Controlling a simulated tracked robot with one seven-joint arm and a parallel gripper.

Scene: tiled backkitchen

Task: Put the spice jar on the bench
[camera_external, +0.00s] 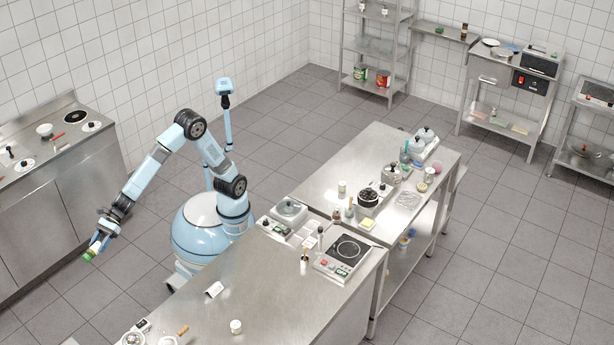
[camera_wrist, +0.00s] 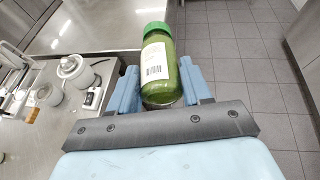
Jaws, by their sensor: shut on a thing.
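The spice jar (camera_wrist: 162,70) is a clear jar of green contents with a green lid and a white barcode label. My gripper (camera_wrist: 160,88) is shut on it, with the blue fingers on either side of its lower part. In the external view the jar (camera_external: 91,253) hangs tilted in my gripper (camera_external: 98,240) at the left, over the floor beside the bench. The steel bench (camera_external: 262,290) stands in the foreground, to the right of the jar. Its near left end is cut off by the picture edge.
The bench holds a scale (camera_external: 289,209), an induction hob (camera_external: 344,256), a white cup (camera_external: 236,326) and several small items at its near left end. Its middle has bare steel. A counter with hobs (camera_external: 48,150) stands at the left wall. Tiled floor lies between.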

